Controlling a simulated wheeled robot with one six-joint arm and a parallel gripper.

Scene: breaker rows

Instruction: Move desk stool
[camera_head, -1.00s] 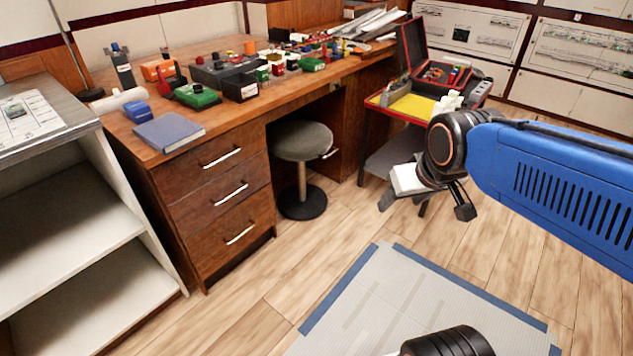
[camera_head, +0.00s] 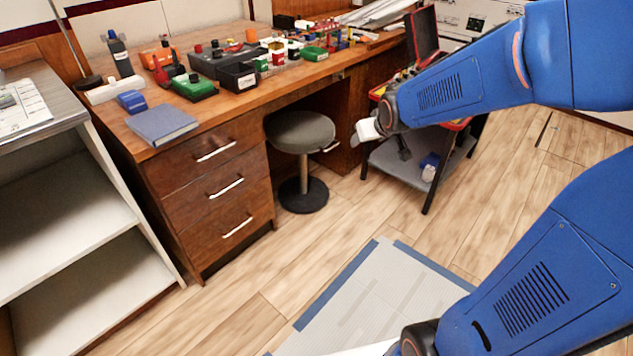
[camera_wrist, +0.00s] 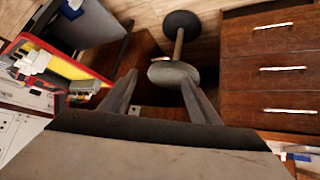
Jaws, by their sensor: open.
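The desk stool has a round grey seat (camera_head: 300,132), a thin post and a dark round base on the floor. It stands upright in the knee space of the wooden desk, partly under the desktop. In the wrist view its seat (camera_wrist: 172,73) appears between my two fingers, with the base further off at the top. My gripper (camera_head: 356,137) is to the right of the seat in the head view, apart from it in the picture. Its fingers (camera_wrist: 158,78) are spread and empty. How far the tips are from the seat is hard to tell.
The wooden desk (camera_head: 222,188) with drawers is left of the stool, its top crowded with several parts. A cart (camera_head: 405,170) stands close on the right, behind my arm. A grey mat (camera_head: 375,300) with blue edges lies in front. Floor between is bare.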

